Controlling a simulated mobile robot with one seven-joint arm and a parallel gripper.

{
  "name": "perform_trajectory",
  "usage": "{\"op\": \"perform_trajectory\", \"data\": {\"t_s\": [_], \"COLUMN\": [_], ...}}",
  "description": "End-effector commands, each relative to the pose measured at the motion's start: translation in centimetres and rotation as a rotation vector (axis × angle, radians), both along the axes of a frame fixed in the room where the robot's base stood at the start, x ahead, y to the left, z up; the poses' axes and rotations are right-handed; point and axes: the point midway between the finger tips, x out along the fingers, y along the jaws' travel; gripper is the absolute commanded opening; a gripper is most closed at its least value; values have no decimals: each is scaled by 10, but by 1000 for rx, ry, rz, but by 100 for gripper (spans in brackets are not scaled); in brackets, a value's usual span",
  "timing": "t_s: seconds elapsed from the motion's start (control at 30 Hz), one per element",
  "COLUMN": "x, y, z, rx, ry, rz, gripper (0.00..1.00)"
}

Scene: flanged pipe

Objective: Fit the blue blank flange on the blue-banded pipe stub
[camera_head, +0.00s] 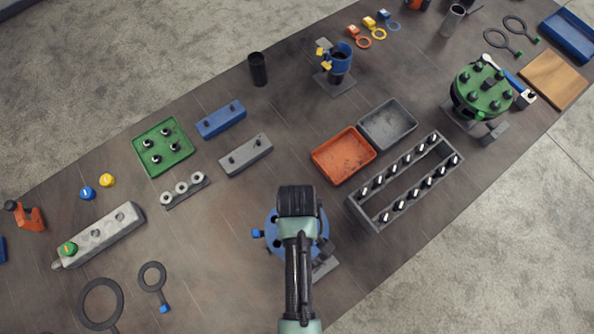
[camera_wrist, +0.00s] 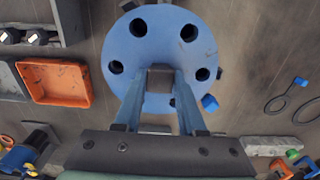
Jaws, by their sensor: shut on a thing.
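The blue blank flange (camera_wrist: 137,47) is a round disc with several bolt holes around its rim and a grey square grip block at its centre. My gripper (camera_wrist: 160,80) is shut on this block. In the head view the flange (camera_head: 271,225) is mostly hidden under my wrist. A grey stand foot (camera_head: 325,266) and a small blue tab (camera_head: 257,234) show beside it; the tab also shows in the wrist view (camera_wrist: 209,103). The blue-banded stub itself is hidden, apparently beneath the flange. I cannot tell whether the flange touches or sits flat on it.
An orange tray (camera_head: 343,155), a grey tray (camera_head: 388,124) and a rack of bolts (camera_head: 362,201) stand to the right. A green flange with several bolts (camera_head: 482,92) is farther right. A grey block (camera_head: 246,154) and a row of nuts (camera_head: 184,190) lie left. Bare table surrounds the gripper's left.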

Motion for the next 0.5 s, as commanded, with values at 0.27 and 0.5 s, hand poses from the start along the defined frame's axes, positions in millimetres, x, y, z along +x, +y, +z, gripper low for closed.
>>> {"op": "perform_trajectory", "data": {"t_s": [0.27,0.5], "x": [1,1], "y": [0,0], "z": [1,1], "rx": [0,0], "ry": [-4,-1], "rz": [0,0], "gripper": [43,75]}}
